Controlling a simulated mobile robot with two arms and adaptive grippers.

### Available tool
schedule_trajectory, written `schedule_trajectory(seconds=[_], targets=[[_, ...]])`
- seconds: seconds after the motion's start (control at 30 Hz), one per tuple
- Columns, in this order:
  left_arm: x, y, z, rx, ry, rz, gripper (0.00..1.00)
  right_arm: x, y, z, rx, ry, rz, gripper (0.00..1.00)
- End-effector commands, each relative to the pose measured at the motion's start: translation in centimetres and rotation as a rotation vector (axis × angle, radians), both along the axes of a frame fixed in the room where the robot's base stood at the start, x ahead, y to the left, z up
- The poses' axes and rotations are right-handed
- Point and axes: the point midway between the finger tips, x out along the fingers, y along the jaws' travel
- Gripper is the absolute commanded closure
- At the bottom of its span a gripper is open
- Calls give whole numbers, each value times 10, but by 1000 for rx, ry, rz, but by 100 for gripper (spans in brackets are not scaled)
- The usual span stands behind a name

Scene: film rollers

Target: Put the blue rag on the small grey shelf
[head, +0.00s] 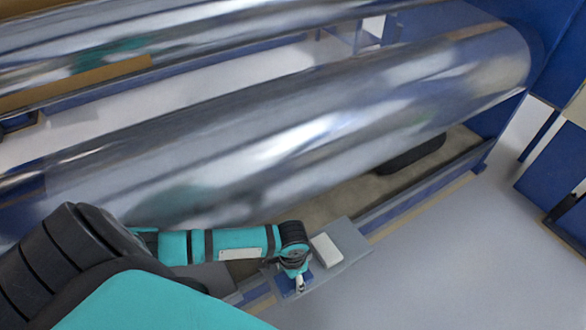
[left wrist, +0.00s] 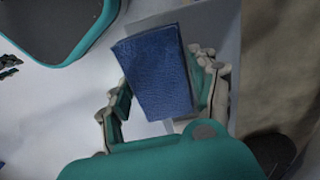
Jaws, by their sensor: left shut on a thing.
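The blue rag (left wrist: 155,75) is a folded, textured blue block between the fingers of my left gripper (left wrist: 165,98) in the left wrist view. The gripper is shut on it. In the head view my left gripper (head: 300,283) points down at the near left end of the small grey shelf (head: 350,242), and a bit of the blue rag (head: 286,285) shows beside it. The rag appears over or at the shelf; I cannot tell whether it touches. The shelf also shows behind the rag in the left wrist view (left wrist: 220,28). My right gripper is not in view.
A white block (head: 326,250) lies on the shelf, just right of my left gripper. A large shiny metal roller (head: 290,135) runs behind the shelf, above a brownish ledge. A dark object (head: 412,155) lies under the roller. Grey floor (head: 440,265) is clear at the right.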

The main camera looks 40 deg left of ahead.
Motion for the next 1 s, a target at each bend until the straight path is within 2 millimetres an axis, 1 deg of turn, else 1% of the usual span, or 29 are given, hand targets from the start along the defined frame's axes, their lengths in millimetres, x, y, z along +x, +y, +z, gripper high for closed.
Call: schedule_trajectory(seconds=[0.03,0.1,0.27,0.37,0.5,0.6,0.83,0.87,1.0], targets=[[9,8,-2,3,-1,2,65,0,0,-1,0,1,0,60],[17,15,-2,1,-2,1,65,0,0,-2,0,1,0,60],[26,22,-4,0,0,-1,65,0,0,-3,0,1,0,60],[37,30,-4,1,-3,1,65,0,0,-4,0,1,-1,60],[35,29,-29,0,2,0,65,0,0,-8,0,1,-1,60],[35,29,-38,0,1,-1,65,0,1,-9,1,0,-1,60],[35,29,-40,0,-1,-2,65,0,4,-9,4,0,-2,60],[35,29,-40,0,-1,-2,37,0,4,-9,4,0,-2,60],[35,29,-40,0,-1,-2,19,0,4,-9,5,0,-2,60]])
